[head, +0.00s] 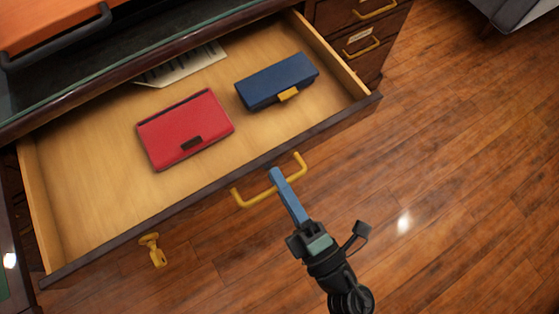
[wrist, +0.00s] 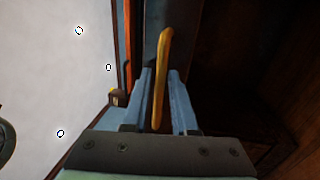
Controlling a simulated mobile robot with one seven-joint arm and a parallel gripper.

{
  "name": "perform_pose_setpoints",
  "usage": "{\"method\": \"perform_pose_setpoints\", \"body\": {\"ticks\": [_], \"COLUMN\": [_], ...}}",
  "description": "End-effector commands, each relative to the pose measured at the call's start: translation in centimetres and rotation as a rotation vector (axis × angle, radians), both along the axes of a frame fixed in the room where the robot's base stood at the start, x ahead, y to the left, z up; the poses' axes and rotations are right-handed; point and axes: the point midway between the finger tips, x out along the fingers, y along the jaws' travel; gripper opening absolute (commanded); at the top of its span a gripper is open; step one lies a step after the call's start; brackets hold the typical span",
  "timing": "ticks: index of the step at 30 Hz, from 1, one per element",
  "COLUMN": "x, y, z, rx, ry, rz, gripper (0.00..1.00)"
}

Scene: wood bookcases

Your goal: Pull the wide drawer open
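The wide drawer (head: 90,175) stands far out of the desk in the head view, with its light wood inside exposed. Its gold bar handle (head: 252,201) is on the dark front panel. My gripper (head: 275,174) reaches the middle of this handle from the lower right, with its blue fingers across the bar. In the wrist view the handle (wrist: 162,70) runs between the two blue fingers, which sit close on either side of it. The gripper looks shut on the handle.
Inside the drawer lie a red pouch (head: 187,130), a blue case (head: 277,80) and a printed sheet (head: 182,65). A gold key-like piece (head: 153,250) hangs at the drawer front's left. Small side drawers (head: 362,45) stand at upper right. The wood floor (head: 460,170) is clear at right.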

Motion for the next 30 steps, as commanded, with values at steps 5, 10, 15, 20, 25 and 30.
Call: {"method": "perform_pose_setpoints", "body": {"ticks": [5, 10, 15, 20, 25, 30], "x": [0.0, -0.4, -2.5, -5.5, -8.3, -10.0], "y": [0.1, -0.2, -1.6, -3.6, -5.5, -6.7], "z": [0.0, -0.1, -0.6, -1.4, -2.0, -2.3], "rx": [0.001, 0.000, -0.001, 0.000, 0.000, 0.001], "ry": [0.000, 0.001, 0.004, 0.006, 0.003, 0.002], "rz": [0.002, 0.002, 0.000, 0.002, 0.001, 0.002], "gripper": [0.26, 0.26, 0.26, 0.26, 0.26, 0.26]}}
